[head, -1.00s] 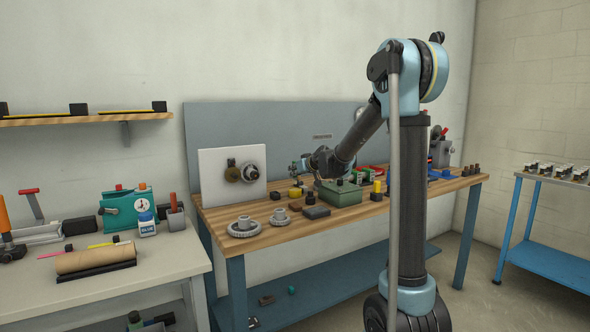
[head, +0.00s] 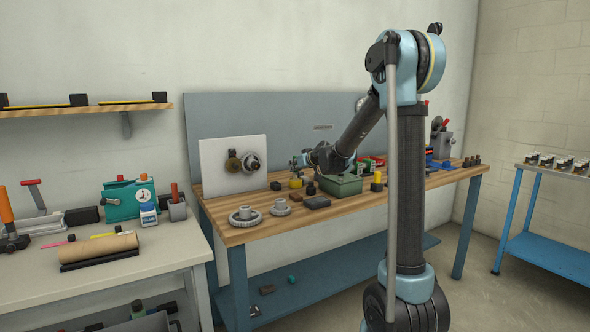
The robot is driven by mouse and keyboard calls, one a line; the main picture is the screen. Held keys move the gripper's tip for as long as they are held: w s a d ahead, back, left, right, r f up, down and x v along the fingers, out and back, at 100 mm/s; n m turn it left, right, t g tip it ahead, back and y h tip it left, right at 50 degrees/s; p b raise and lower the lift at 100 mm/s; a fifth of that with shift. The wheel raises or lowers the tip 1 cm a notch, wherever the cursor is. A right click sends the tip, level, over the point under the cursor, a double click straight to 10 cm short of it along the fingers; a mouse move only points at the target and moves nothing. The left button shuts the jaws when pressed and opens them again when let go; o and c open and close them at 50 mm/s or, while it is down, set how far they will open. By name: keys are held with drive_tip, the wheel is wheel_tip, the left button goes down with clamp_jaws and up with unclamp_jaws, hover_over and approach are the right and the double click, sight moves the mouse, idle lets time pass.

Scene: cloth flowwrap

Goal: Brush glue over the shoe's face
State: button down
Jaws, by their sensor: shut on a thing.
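My gripper (head: 299,164) is small in the head view, at the end of the dark forearm, above the back of the wooden bench. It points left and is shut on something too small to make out. Just below it stands a small yellow pot (head: 296,183). A dark brown block (head: 316,203) lies flat on the bench in front; I cannot tell whether it is the shoe. No brush can be made out.
A green box (head: 341,185) stands right of the gripper. Grey gear-like parts (head: 245,217) lie at the bench's (head: 262,232) front left. A white board (head: 215,168) with round parts stands behind. The left bench holds a brown roll (head: 98,247) and a teal device (head: 128,199).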

sight(295, 156)
drive_tip(key=shift+f, duration=0.55)
idle(1.4)
drive_tip(key=shift+r, duration=0.1)
drive_tip(key=shift+r, duration=3.45)
drive_tip(key=shift+s, duration=0.1)
